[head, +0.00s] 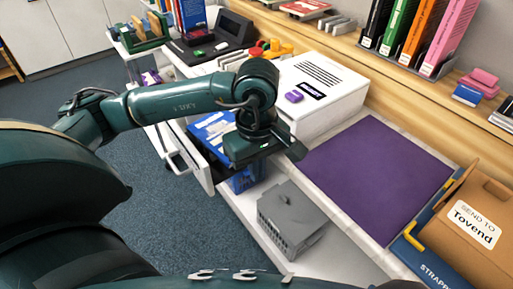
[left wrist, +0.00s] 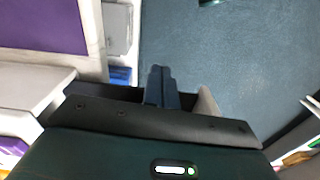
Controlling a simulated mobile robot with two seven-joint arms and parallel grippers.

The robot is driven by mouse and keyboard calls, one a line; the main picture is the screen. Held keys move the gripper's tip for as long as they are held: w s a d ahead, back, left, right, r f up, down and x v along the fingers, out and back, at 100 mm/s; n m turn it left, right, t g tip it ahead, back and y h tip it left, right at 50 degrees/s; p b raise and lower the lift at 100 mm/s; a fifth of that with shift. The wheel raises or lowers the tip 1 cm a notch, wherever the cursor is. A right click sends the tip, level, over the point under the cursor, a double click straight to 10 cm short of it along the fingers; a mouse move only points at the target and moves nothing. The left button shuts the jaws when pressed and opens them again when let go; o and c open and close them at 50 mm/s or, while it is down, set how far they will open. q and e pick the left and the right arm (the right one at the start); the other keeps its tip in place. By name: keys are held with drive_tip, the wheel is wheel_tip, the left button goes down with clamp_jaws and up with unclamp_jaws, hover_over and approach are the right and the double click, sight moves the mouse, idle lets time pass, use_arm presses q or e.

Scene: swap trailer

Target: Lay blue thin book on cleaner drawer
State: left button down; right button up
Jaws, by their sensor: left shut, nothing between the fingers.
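A white drawer (head: 200,165) stands pulled out below the white printer-like box, on the left side of the bench. A flat blue item with white print (head: 212,128), perhaps the blue thin book, shows at the drawer; my left gripper partly hides it. My left gripper (head: 258,150) is over the drawer's right end, its fingers mostly hidden in the head view. In the left wrist view its two dark fingers (left wrist: 161,86) are together and empty. A blue piece (head: 247,180) shows below it, and a blue edge (left wrist: 120,75) shows left of the fingers. My right gripper is not in view.
A purple mat (head: 385,170) lies clear on the bench. A grey crate (head: 290,215) sits on the lower shelf. A brown box (head: 470,225) stands at the right. Binders (head: 412,35) line the back shelf. The white box (head: 320,90) is behind my gripper.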

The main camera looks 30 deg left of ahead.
use_arm(q)
drive_tip(key=a, duration=0.1)
drive_tip(key=w+a, duration=0.1)
drive_tip(key=a, duration=0.1)
drive_tip(key=shift+w+a+f+p, duration=0.2)
drive_tip(key=shift+w+a+p, duration=0.1)
drive_tip(key=shift+w+p, duration=0.1)
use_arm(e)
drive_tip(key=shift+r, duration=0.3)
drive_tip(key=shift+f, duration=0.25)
use_arm(q)
drive_tip(key=shift+w+a+f+b, duration=0.25)
drive_tip(key=shift+w+a+b, duration=0.1)
drive_tip(key=shift+a+b, duration=0.4)
drive_tip(key=shift+w+a+r+b, duration=0.1)
drive_tip(key=shift+w+a+b, duration=0.1)
drive_tip(key=shift+b, duration=0.1)
drive_tip(key=shift+r, duration=0.15)
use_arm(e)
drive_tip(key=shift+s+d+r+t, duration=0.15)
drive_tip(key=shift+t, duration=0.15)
